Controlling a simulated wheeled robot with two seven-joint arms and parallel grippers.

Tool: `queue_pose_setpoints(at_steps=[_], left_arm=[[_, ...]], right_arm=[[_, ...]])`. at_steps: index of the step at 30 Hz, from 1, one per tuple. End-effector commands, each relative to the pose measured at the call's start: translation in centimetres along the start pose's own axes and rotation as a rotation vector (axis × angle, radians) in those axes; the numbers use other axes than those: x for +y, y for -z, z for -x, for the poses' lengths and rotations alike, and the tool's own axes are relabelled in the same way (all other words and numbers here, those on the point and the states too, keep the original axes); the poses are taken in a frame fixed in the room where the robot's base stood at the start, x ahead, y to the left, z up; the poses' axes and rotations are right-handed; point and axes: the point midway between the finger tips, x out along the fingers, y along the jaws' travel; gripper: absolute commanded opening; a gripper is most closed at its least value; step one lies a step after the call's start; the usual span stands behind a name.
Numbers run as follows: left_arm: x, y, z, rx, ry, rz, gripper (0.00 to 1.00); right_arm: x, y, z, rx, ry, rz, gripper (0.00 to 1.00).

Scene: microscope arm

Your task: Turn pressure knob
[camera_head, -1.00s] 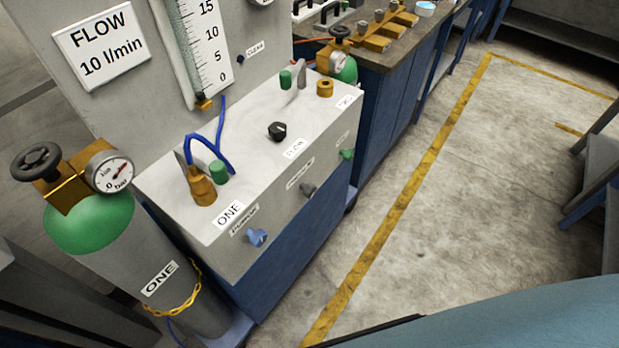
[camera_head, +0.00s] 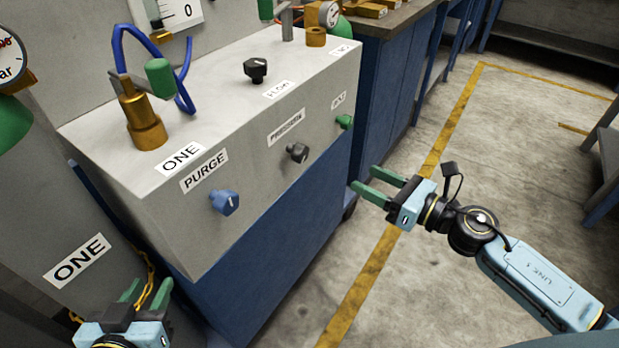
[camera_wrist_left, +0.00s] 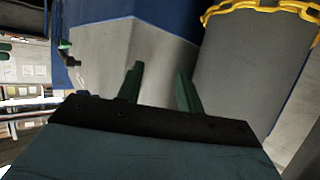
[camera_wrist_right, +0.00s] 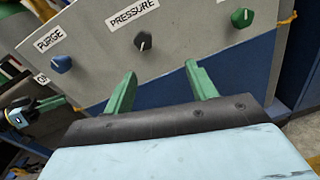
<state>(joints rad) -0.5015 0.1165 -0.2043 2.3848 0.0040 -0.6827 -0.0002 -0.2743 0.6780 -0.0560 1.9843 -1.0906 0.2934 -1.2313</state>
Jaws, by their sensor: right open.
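The pressure knob (camera_head: 297,152) is small and dark grey, on the front face of the grey control box (camera_head: 260,198), under a "PRESSURE" label. It also shows in the right wrist view (camera_wrist_right: 143,41), above and between the finger lines. My right gripper (camera_head: 372,192) is open and empty, in front of the box and to the right of the knob, apart from it. Its green fingers also show in the right wrist view (camera_wrist_right: 158,88). My left gripper (camera_head: 146,292) is low at the left, beside the cylinder; its two fingers stand apart and empty in the left wrist view (camera_wrist_left: 160,85).
A blue purge knob (camera_head: 224,201) is left of the pressure knob, and a green knob (camera_head: 344,122) is right of it. A black flow knob (camera_head: 255,69) and a brass fitting (camera_head: 143,122) stand on top. A grey cylinder (camera_head: 50,215) stands at left. Floor at right is clear.

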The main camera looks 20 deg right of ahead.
Motion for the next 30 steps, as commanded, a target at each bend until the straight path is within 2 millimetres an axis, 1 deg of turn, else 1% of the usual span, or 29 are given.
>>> queue_pose_setpoints(at_steps=[1, 4, 7, 10, 14, 24, 30], left_arm=[[0.1, 0.3, 0.4, 0.026, -0.001, 0.000, 0.36], [0.1, 1.5, 1.2, 0.055, -0.002, 0.000, 0.36], [0.1, 1.9, 1.5, 0.057, -0.002, 0.000, 0.36], [0.0, 1.7, 1.6, 0.034, 0.001, 0.000, 0.36], [-0.2, 0.8, 1.8, -0.022, 0.006, 0.000, 0.36], [-1.0, -3.3, 3.0, -0.264, 0.026, 0.002, 0.36], [-1.4, -5.1, 3.9, -0.374, 0.036, 0.005, 0.36]], right_arm=[[0.8, 0.0, -0.1, -0.005, -0.031, 0.071, 0.57], [1.8, -0.6, -0.2, -0.011, -0.067, 0.161, 0.57], [2.3, -1.0, -0.5, -0.014, -0.081, 0.197, 0.57], [2.4, -1.2, -1.3, -0.015, -0.081, 0.199, 0.57], [2.5, -1.3, -3.0, -0.016, -0.080, 0.199, 0.57], [2.9, -1.4, -8.5, -0.017, -0.079, 0.195, 0.57], [3.1, -1.3, -11.5, -0.016, -0.078, 0.193, 0.57]])
